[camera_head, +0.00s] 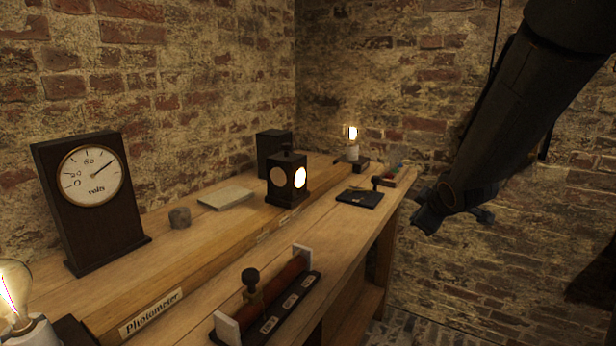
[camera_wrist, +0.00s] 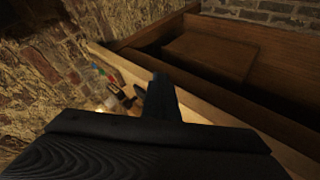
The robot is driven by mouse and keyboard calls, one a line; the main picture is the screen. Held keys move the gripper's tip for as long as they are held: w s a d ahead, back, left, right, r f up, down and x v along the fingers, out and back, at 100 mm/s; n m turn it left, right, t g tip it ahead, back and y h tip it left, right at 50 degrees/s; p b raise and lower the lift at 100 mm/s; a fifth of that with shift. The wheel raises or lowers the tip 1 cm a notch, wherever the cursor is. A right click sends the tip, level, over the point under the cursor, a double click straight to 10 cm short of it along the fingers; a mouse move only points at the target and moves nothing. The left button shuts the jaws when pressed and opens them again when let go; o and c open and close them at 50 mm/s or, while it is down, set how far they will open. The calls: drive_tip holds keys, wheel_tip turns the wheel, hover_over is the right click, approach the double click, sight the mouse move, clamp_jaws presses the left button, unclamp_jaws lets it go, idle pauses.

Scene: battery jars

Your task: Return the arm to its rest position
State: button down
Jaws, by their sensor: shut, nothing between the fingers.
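My black arm (camera_head: 525,100) reaches down from the top right in the head view. My gripper (camera_head: 430,220) hangs in the air just right of the bench's right end, apart from it. In the wrist view my gripper (camera_wrist: 163,92) is shut and empty, with the dark fingers together. The head view shows the gripper small and dark, and its fingers are hard to make out there.
The wooden bench (camera_head: 220,258) holds a volts meter (camera_head: 92,198), a dark photometer box (camera_head: 287,180), a red-coiled slide resistor (camera_head: 268,295), a black plate (camera_head: 360,198) and lit bulbs (camera_head: 352,134). A brick wall (camera_head: 480,285) stands behind my arm.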

drive_tip(key=s+a+f+m+g, duration=0.1)
drive_tip(key=s+a+m+g, duration=0.25)
drive_tip(key=s, duration=0.65)
drive_tip(key=s+a+f+m+g, duration=0.1)
drive_tip(key=s+a+m+g, duration=0.3)
drive_tip(key=s, duration=0.6)
drive_tip(key=s+a+f+m+g, duration=0.15)
drive_tip(key=s+a, duration=0.35)
drive_tip(key=s, duration=0.5)
drive_tip(key=s+d+r+m+g+p, duration=0.1)
drive_tip(key=s+d+r+p, duration=0.2)
drive_tip(key=r+p, duration=0.4)
drive_tip(key=p, duration=0.5)
drive_tip(key=shift+d, duration=0.3)
